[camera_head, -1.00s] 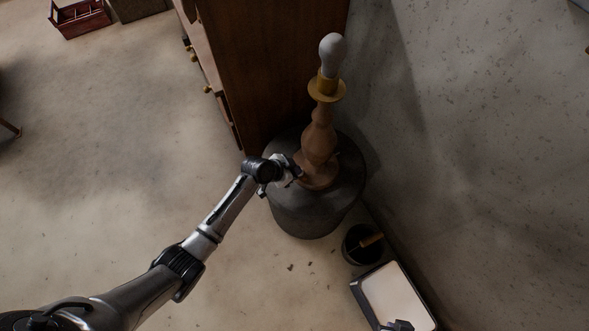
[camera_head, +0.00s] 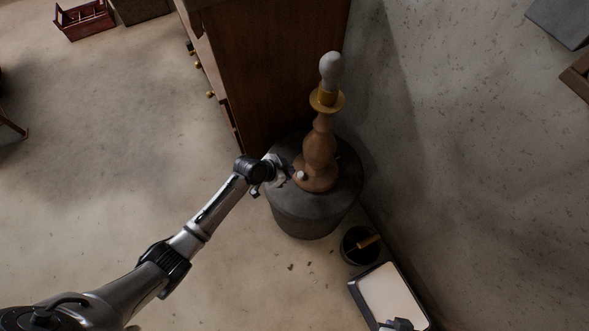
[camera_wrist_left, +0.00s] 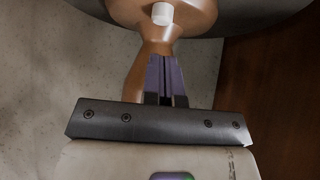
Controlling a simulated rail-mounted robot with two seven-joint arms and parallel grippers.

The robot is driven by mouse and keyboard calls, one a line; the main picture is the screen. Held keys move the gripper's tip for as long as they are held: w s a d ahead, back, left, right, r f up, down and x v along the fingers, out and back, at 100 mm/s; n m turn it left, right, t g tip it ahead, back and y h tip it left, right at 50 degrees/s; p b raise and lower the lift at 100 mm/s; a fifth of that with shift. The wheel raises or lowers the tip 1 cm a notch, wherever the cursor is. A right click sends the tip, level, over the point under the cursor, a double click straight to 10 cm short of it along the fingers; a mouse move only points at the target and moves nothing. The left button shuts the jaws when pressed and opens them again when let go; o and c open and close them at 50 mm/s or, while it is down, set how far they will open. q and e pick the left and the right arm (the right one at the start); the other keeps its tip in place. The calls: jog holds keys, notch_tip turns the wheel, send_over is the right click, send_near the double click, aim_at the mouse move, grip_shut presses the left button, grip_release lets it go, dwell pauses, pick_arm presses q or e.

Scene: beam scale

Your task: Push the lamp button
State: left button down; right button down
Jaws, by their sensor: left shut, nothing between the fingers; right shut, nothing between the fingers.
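The lamp (camera_head: 320,140) has a turned brown wooden body, a brass collar and a grey-white bulb (camera_head: 331,70) that looks unlit. It stands upright on a dark round drum-like stand (camera_head: 310,215). Its small white button (camera_head: 301,175) sits on the lamp base, on the side facing my left gripper (camera_head: 288,173). The button also shows at the top of the left wrist view (camera_wrist_left: 162,14). My left gripper is shut and empty, its fingers (camera_wrist_left: 162,78) pointing at the lamp just short of the button. My right gripper (camera_head: 400,324) shows only partly at the bottom edge, shut.
A wooden cabinet (camera_head: 270,75) stands behind and left of the lamp. A speckled wall (camera_head: 470,150) is to the right. A dark pot (camera_head: 355,246) and a light-topped tray (camera_head: 390,295) are in front. Open floor (camera_head: 130,180) lies to the left.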

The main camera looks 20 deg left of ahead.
pick_arm(q)
jog(key=p+v, duration=0.1)
jog(key=v, duration=0.6)
jog(key=shift+p, duration=0.35)
